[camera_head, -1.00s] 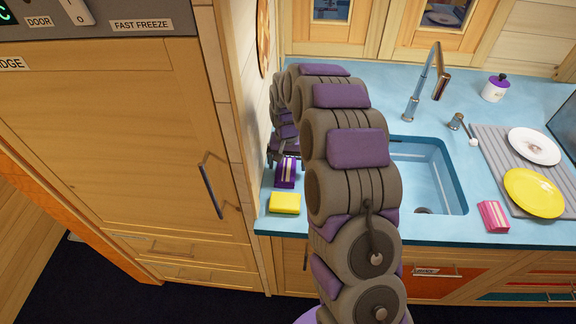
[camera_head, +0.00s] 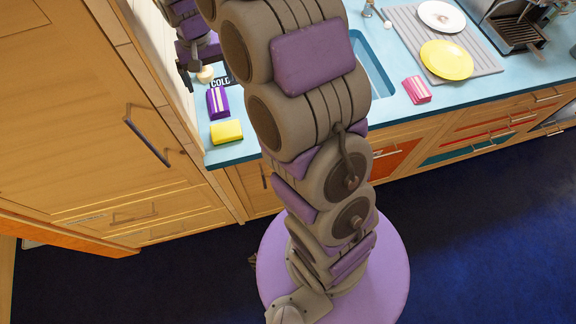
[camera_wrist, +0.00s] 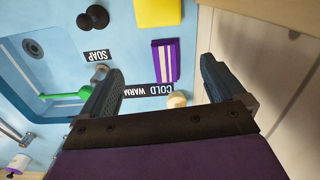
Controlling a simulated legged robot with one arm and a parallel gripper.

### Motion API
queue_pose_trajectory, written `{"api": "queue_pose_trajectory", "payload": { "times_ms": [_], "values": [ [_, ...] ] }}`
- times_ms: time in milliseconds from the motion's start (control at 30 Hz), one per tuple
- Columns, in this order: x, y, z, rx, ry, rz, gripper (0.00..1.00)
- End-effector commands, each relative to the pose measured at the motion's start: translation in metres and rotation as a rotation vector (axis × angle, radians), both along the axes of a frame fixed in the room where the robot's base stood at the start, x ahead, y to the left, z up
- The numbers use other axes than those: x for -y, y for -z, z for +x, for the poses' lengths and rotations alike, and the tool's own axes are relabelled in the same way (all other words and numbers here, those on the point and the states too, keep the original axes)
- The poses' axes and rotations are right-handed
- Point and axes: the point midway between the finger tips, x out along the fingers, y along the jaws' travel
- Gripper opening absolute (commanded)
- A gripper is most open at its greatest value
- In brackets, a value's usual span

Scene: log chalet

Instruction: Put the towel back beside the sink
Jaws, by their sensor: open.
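A purple folded towel with pale stripes (camera_head: 218,103) lies on the blue counter, left of the sink (camera_head: 373,68) in the head view. It also shows in the wrist view (camera_wrist: 165,62), beyond and between my fingertips, not gripped. A pink striped folded towel (camera_head: 417,90) lies right of the sink near the counter's front edge. I cannot tell which towel the task means. My gripper (camera_head: 186,82) is above the counter's left end by the wall; in the wrist view (camera_wrist: 160,68) its fingers are open and empty. My arm hides much of the sink.
A yellow sponge-like block (camera_head: 227,132) lies in front of the purple towel. A round knob (camera_wrist: 177,99) and a COLD/WARM label are close to my fingers. A yellow plate (camera_head: 446,60) and a white plate (camera_head: 440,16) rest on a grey mat. A coffee machine (camera_head: 515,25) stands farther right.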

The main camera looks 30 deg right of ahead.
Motion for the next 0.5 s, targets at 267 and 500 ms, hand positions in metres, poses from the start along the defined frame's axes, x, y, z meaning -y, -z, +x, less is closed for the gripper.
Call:
{"api": "queue_pose_trajectory", "payload": {
  "times_ms": [267, 500],
  "values": [
    [0.000, -0.044, -0.102, -0.032, -0.094, 0.007, 0.96],
    [0.001, -0.061, -0.194, -0.060, -0.158, 0.004, 0.96]
  ]
}}
